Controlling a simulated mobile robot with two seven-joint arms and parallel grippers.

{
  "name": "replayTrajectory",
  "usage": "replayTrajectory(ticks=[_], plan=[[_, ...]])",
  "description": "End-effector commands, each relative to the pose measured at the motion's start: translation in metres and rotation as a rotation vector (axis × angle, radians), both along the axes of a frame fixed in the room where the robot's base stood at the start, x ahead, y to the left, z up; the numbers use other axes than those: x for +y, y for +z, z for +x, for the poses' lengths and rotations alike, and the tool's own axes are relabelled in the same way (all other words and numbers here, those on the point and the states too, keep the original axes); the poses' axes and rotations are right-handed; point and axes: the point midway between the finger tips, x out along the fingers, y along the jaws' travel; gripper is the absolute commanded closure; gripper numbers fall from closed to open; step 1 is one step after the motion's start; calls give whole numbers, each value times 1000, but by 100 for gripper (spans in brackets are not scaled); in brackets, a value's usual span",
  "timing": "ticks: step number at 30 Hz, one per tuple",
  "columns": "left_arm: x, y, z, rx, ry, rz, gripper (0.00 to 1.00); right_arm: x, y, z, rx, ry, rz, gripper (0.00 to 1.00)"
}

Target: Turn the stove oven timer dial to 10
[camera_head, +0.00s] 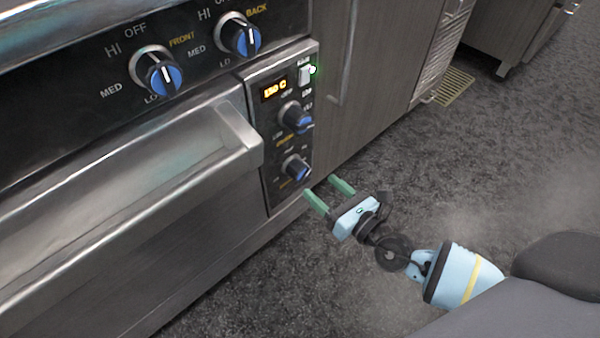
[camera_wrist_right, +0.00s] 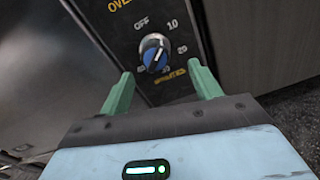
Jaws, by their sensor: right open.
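The timer dial (camera_head: 294,168) is the lower blue-and-black knob on the oven's narrow control panel (camera_head: 272,193) in the head view. In the right wrist view the dial (camera_wrist_right: 155,53) is ringed by the marks OFF, 10, 20 and more. A white line crosses its blue face; I cannot tell for sure which mark it indicates. My right gripper (camera_head: 320,187) is open and empty, its two green fingers apart just below and right of the dial. In the wrist view the fingertips (camera_wrist_right: 160,72) frame the dial from both sides, without visible contact. My left gripper is out of view.
Above the timer dial are another blue knob (camera_head: 297,118), a lit orange display (camera_head: 273,90) and a white switch (camera_head: 307,74) with a green light. The oven door handle (camera_head: 238,140) juts out left of the panel. Open floor (camera_head: 400,150) lies to the right.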

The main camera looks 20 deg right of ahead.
Motion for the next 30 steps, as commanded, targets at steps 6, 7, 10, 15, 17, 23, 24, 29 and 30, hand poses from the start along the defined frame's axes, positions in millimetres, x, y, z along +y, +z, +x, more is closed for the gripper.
replayTrajectory(ticks=[6,7,10,15,17,23,24,29,30], plan=[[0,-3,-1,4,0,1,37,5,1,-3,-58,27,-103,37],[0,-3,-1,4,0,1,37,5,1,-3,-59,28,-105,37],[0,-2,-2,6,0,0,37,6,1,-2,-60,28,-105,37],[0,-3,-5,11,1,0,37,10,2,10,-61,25,-101,37],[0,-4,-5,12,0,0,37,12,1,18,-61,25,-101,37],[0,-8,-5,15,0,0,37,23,1,47,-60,25,-101,37],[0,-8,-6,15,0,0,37,25,1,51,-59,26,-101,37],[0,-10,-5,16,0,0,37,30,0,66,-57,26,-103,37],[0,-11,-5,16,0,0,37,31,1,68,-57,26,-103,37]])
